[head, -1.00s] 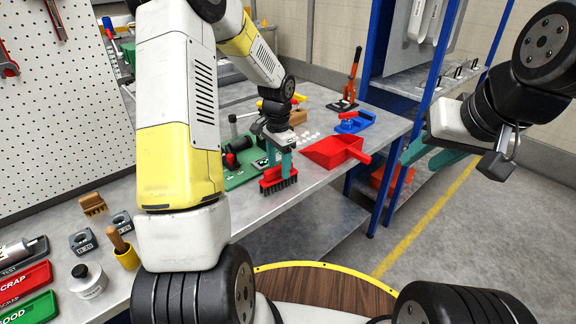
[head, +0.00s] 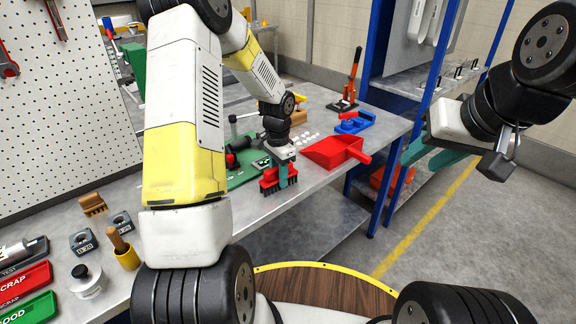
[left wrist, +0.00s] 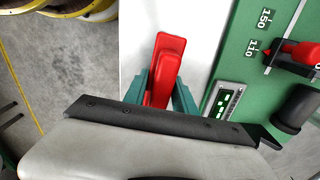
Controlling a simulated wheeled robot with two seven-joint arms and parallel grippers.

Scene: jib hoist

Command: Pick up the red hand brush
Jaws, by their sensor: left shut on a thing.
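The red hand brush (head: 269,181) with dark bristles is at the front edge of the workbench, below my left gripper (head: 283,174). My left gripper points down with its teal fingers on either side of the brush and is shut on it. In the left wrist view the red brush (left wrist: 163,72) lies between the two teal fingers of the left gripper (left wrist: 163,92). Whether the bristles touch the bench is hard to tell. My right gripper (head: 430,155) hangs empty at the right, away from the bench, its teal fingers spread apart.
A red dustpan (head: 333,151) lies right of the brush, with small white pieces behind it. A green device (head: 240,172) stands close on the left. A blue shelf post (head: 392,180) rises at right.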

